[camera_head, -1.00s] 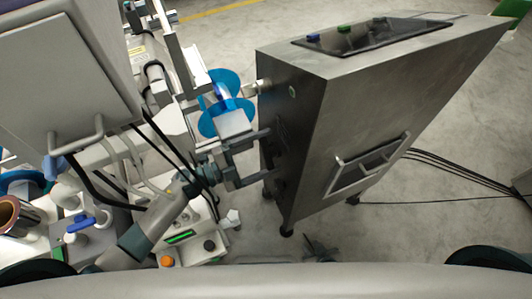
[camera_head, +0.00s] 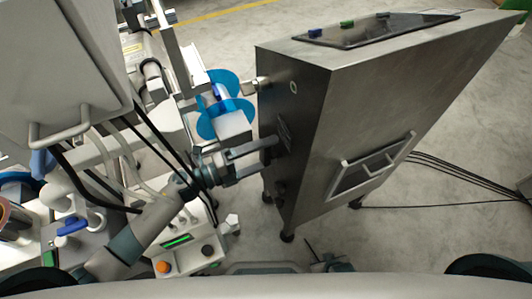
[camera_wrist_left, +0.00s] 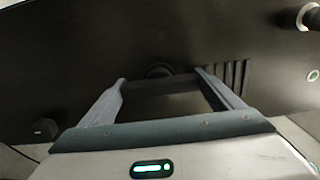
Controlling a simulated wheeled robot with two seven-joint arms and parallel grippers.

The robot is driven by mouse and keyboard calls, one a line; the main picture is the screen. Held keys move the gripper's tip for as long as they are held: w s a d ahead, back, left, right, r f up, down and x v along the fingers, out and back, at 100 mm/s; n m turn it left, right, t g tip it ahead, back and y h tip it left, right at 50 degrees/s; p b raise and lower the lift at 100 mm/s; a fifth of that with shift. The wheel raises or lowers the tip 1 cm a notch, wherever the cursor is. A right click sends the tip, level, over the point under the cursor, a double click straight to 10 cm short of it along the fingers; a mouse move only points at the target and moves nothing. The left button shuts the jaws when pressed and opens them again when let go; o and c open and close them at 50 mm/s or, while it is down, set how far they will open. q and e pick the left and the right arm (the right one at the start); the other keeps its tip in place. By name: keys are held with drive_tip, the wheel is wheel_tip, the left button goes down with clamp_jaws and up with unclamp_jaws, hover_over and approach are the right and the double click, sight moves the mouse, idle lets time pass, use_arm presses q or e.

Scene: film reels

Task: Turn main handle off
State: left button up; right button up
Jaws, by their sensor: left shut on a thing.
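The steel cabinet (camera_head: 390,110) stands at the right in the head view, its dark side panel facing my left arm. My left gripper (camera_head: 272,152) reaches to that panel. In the left wrist view the gripper (camera_wrist_left: 162,78) has its fingertips at the two ends of a short dark bar, the main handle (camera_wrist_left: 160,86). It is shut on this handle, with fingers still well apart. A round dark hub (camera_wrist_left: 158,70) shows just behind the bar. In the head view the handle is mostly hidden by the fingers. My right gripper is not in view.
Vent slots (camera_wrist_left: 232,74) and a dark knob (camera_wrist_left: 44,129) lie on the panel near the fingers. Blue reels (camera_head: 225,105) and white machinery stand close to the arm. Cables (camera_head: 455,170) run on the floor right of the cabinet.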

idle(0.3)
use_arm(q)
drive_tip(key=o, duration=0.9)
drive_tip(key=shift+a, duration=0.15)
drive_tip(key=shift+s+a+f, duration=0.1)
drive_tip(key=shift+s+a, duration=0.2)
drive_tip(key=shift+a, duration=0.2)
drive_tip(key=shift+b+v, duration=1.6)
drive_tip(key=shift+v, duration=6.45)
use_arm(e)
drive_tip(key=shift+s+d+r+g, duration=0.1)
drive_tip(key=shift+d+r+g, duration=0.25)
drive_tip(key=shift+r, duration=0.3)
drive_tip(key=shift+s+d+r+g, duration=0.1)
drive_tip(key=shift+d+r+g, duration=0.1)
drive_tip(key=shift+r+g, duration=0.3)
drive_tip(key=shift+r, duration=0.1)
